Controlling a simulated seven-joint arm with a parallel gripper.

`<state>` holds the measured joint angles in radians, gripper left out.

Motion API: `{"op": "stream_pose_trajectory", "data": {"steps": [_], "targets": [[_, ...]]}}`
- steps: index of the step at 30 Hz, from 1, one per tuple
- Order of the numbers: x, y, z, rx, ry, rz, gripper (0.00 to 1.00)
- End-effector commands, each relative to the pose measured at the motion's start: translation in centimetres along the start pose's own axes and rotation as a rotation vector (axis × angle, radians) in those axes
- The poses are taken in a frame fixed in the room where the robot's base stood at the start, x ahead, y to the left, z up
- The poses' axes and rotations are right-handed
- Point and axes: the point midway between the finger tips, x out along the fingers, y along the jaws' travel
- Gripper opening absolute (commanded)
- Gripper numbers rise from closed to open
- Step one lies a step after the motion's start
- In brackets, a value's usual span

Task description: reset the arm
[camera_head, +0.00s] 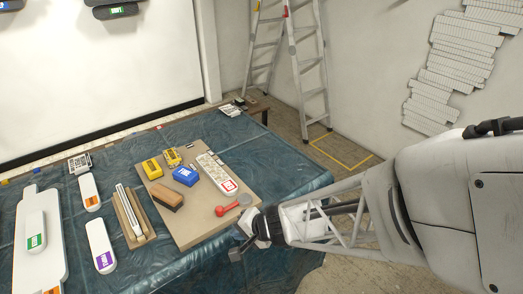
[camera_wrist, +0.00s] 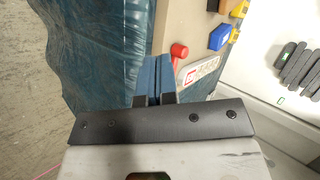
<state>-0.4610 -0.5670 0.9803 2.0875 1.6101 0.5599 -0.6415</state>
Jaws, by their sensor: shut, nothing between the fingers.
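My gripper (camera_head: 243,240) is at the end of my white arm, which comes in from the right in the head view. It hangs at the near right edge of the blue-covered table (camera_head: 190,262), just past the corner of a tan board (camera_head: 225,222). In the wrist view the two blue-tipped fingers of my gripper (camera_wrist: 158,64) are together with nothing between them. A red-headed tool (camera_head: 232,206) lies on the board close to the gripper, and it shows just right of the fingertips in the wrist view (camera_wrist: 179,52). I cannot judge the gripper's exact height.
The board also holds a white labelled strip (camera_head: 213,168), a blue block (camera_head: 186,176), yellow blocks (camera_head: 152,168) and a brown brush (camera_head: 166,196). White labelled tools lie left. A ladder (camera_head: 308,60) stands behind. Floor right of the table is partly free.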

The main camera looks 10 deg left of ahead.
Motion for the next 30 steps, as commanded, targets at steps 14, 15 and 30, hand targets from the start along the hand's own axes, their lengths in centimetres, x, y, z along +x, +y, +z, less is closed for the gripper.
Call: {"op": "stream_pose_trajectory", "data": {"steps": [14,15,30], "targets": [[-0.3,0.0,0.1,-0.001,0.0,0.0,0.0],[-0.4,-0.1,0.1,-0.003,-0.001,0.0,0.0],[-9.5,-2.2,-0.8,-0.151,-0.034,0.061,0.0]]}}
